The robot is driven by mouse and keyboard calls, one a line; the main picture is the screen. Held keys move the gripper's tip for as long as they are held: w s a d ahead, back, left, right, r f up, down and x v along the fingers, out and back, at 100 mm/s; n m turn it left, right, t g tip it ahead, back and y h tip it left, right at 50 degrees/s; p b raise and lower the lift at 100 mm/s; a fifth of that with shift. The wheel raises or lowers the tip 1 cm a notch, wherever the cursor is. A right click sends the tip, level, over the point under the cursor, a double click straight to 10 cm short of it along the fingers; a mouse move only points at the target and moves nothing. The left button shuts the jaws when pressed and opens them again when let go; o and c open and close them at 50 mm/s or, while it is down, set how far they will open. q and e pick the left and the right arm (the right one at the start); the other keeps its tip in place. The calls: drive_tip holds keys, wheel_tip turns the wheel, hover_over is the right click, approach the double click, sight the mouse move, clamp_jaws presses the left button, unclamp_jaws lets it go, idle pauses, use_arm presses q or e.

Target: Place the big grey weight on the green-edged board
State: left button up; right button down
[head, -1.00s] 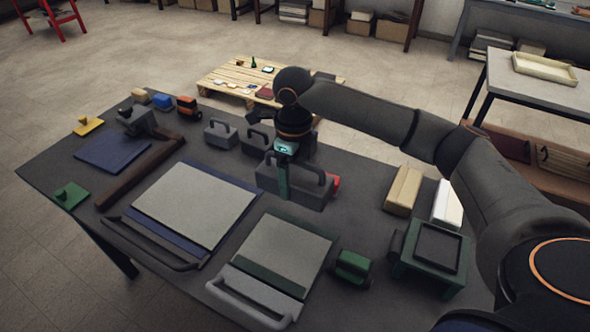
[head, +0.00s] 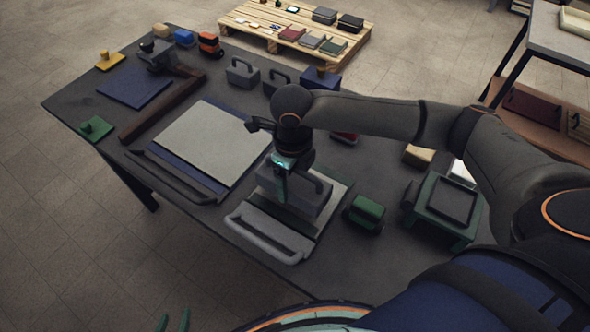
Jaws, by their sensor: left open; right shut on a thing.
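The big grey weight (head: 312,197), a block with a bar handle on top, is over the green-edged board (head: 337,194) in the head view. It covers most of the board's pale surface. The dark green edge strip (head: 290,222) shows in front of it, and a grey handled piece (head: 265,238) lies along the near side. I cannot tell whether the weight touches the board. My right gripper (head: 283,190) points down and is shut on the weight's handle.
A blue-edged board (head: 213,144) lies to the left. Smaller grey weights (head: 243,74) and a blue block (head: 320,80) stand behind. A green block (head: 364,213) and a green stand (head: 447,207) are close on the right. A wooden pallet (head: 262,37) is beyond the table.

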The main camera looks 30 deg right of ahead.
sight(292, 193)
drive_tip(key=shift+a, duration=0.3)
drive_tip(key=shift+f, duration=1.6)
drive_tip(key=shift+f, duration=0.1)
unclamp_jaws()
drive_tip(key=shift+s+f, duration=0.25)
drive_tip(key=shift+s, duration=0.05)
wheel_tip(292, 193, up, 12)
drive_tip(key=shift+r, duration=0.1)
drive_tip(key=shift+s, duration=0.1)
